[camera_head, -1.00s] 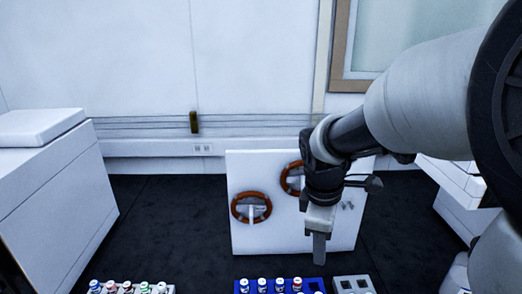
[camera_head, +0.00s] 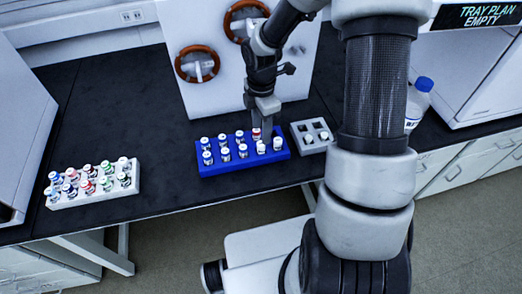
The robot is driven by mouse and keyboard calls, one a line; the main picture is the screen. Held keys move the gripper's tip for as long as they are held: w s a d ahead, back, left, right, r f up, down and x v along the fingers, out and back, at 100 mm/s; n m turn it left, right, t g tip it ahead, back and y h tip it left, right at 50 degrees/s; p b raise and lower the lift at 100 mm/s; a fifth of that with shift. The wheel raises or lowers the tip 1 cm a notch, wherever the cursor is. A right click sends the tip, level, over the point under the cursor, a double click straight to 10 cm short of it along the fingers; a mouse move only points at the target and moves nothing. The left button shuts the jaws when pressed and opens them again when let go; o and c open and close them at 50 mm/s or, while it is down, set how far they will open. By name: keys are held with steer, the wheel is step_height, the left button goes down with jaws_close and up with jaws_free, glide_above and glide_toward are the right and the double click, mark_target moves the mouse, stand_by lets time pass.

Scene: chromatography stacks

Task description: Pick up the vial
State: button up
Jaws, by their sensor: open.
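Several small vials with mostly white caps stand upright in a blue rack (camera_head: 212,171) on the black bench. One vial (camera_head: 256,134) in its back row has a red mark at the cap. My gripper (camera_head: 265,127) points down just over the back right part of the blue rack, right beside that vial. It is open, and the gap between its fingers is hard to see from this side. I cannot tell whether the fingers touch the vial or stand around it. Which vial the task means is not shown.
A white rack (camera_head: 95,198) with several coloured-cap vials stands at the left. A small grey block (camera_head: 302,129) with square holes and vials is right of the blue rack. A blue-capped bottle (camera_head: 418,102) stands farther right. A white panel with red-brown handwheels (camera_head: 197,64) rises behind.

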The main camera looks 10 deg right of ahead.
mark_target(261, 150)
steer(key=shift+s+f+b, duration=0.2)
steer(key=shift+f+b, duration=0.3)
steer(key=shift+f, duration=2.9)
jaws_close()
